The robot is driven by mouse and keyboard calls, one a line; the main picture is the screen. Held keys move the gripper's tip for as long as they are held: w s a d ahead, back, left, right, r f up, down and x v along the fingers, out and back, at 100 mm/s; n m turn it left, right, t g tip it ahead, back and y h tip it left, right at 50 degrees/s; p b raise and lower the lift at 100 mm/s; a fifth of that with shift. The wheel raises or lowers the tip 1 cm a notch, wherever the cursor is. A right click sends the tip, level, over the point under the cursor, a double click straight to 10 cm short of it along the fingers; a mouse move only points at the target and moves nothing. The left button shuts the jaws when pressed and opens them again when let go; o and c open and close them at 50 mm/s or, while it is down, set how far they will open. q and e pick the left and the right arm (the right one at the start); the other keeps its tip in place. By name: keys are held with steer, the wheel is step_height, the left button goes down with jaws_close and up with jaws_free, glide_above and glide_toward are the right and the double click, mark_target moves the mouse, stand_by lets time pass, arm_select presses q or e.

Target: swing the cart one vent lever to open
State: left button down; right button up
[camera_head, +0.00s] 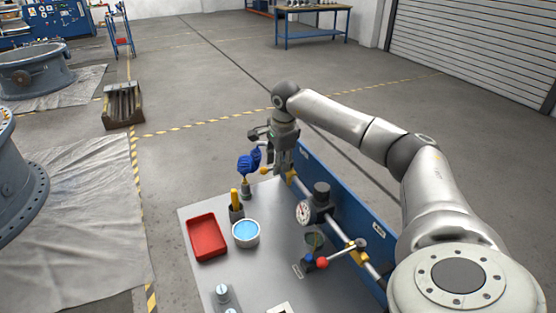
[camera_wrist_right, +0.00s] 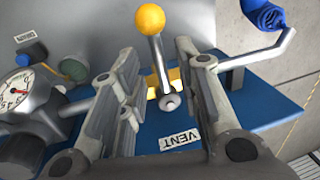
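The vent lever is a short metal arm with a yellow ball knob (camera_wrist_right: 150,19), rising from a pivot on a yellow valve body above the VENT label (camera_wrist_right: 180,138). In the head view its yellow ball (camera_head: 264,171) shows just left of my right gripper (camera_head: 281,169), at the far end of the cart's pipe. In the wrist view my right gripper (camera_wrist_right: 157,58) is open. Its fingers stand on either side of the lever, with gaps visible on both sides. The pivot's far side is hidden in the head view. My left gripper is in neither view.
The cart top (camera_head: 189,222) holds a red tray (camera_head: 207,237), a bowl of blue liquid (camera_head: 246,232) and a gauge (camera_head: 303,212). A red-knobbed lever (camera_head: 322,263) is nearer.

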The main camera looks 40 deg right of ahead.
jaws_close()
